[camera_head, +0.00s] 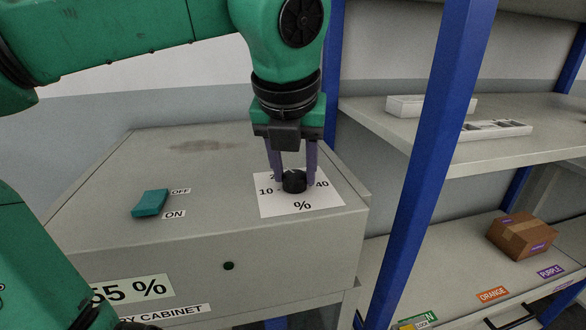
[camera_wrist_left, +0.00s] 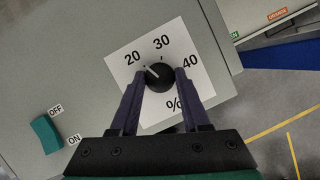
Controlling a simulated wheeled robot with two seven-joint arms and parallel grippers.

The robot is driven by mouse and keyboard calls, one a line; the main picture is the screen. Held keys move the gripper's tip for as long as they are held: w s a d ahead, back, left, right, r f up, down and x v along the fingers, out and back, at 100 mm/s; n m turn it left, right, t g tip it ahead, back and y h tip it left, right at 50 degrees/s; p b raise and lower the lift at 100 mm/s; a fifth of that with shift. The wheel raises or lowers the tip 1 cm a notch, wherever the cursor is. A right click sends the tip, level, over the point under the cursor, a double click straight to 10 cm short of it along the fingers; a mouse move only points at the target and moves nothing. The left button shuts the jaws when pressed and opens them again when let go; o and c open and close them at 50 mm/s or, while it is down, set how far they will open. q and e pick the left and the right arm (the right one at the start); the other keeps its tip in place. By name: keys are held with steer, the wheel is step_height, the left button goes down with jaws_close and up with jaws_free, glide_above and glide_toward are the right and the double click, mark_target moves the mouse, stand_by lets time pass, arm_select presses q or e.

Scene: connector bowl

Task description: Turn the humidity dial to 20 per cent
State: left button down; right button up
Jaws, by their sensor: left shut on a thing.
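The humidity dial (camera_head: 294,184) is a round black knob on a white scale card (camera_head: 322,201) on top of the grey cabinet. It also shows in the left wrist view (camera_wrist_left: 159,78), where its white pointer slants up and left, close to the 20 mark. The labels 20, 30 and 40 are readable there; the 10 shows only in the head view. My left gripper (camera_head: 294,178) points down with its purple fingers shut on the dial, one on each side. My right gripper is not in view.
A teal ON/OFF switch (camera_head: 150,203) sits left of the card. The cabinet front has a partly hidden display (camera_head: 130,290) reading 55 %. A blue shelf post (camera_head: 430,150) stands close on the right, before shelves with white trays and a cardboard box (camera_head: 522,236).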

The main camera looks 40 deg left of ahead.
arm_select(q)
steer(key=shift+r+n, duration=0.1)
steer(key=shift+n, duration=0.5)
steer(key=shift+c, duration=1.9)
jaws_free()
steer(key=shift+w, duration=0.1)
steer(key=p+v, duration=0.3)
steer(key=v, duration=1.1)
steer(key=shift+d+r, duration=0.2)
steer(key=shift+d, duration=0.05)
steer(key=shift+w, duration=0.1)
